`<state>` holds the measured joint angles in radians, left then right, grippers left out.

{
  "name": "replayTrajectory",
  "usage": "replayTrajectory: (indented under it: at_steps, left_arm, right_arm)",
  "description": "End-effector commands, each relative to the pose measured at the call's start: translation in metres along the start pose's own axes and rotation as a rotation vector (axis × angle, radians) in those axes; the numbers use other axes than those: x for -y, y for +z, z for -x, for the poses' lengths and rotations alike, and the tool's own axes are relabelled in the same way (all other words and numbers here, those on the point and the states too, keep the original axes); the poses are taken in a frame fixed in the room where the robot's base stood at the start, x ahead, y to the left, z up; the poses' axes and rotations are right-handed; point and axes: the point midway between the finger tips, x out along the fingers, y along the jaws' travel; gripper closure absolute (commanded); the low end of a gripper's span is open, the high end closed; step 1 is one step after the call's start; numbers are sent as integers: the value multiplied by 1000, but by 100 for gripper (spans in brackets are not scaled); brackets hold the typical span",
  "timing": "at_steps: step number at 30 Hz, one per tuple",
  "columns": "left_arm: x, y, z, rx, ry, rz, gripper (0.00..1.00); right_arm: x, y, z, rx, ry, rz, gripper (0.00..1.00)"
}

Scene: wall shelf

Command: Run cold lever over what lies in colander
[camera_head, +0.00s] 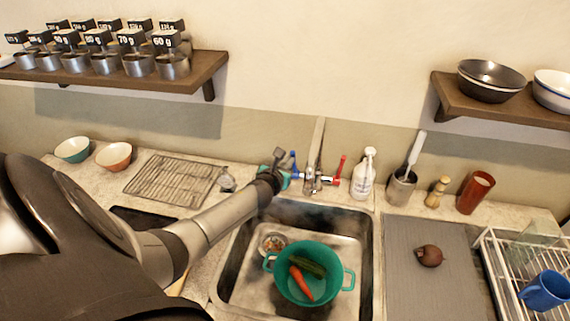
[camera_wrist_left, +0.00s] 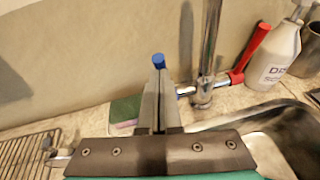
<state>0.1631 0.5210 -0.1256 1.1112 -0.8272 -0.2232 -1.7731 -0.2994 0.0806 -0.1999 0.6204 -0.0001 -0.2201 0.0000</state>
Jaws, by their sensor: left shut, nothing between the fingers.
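The tap (camera_head: 313,180) stands behind the sink, with a blue lever (camera_head: 293,159) on its left and a red lever (camera_head: 340,165) on its right. My left gripper (camera_head: 278,161) is shut and empty beside the blue lever. In the left wrist view, the lever's blue tip (camera_wrist_left: 158,60) shows just past my closed fingertips (camera_wrist_left: 158,75); I cannot tell whether they touch. The green colander (camera_head: 336,287) stands in the sink, holding a carrot (camera_head: 301,284) and a cucumber (camera_head: 308,266). I see no water running. My right gripper is out of view.
A white bottle (camera_head: 362,175) and a utensil cup (camera_head: 401,188) stand right of the tap. A strainer (camera_head: 271,243) sits in the sink (camera_head: 240,285) left of the colander. A wire rack (camera_head: 174,180) lies left, and a dish rack (camera_head: 500,270) stands right.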

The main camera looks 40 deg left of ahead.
Motion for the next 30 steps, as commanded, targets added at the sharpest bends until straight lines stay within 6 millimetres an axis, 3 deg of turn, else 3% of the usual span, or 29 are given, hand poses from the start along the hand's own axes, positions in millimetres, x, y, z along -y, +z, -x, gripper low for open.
replayTrajectory:
  at_steps: [30]
  left_arm:
    - [-6, 12, -10, 8, 2, -1, 100]
  right_arm:
    - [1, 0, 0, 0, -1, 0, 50]
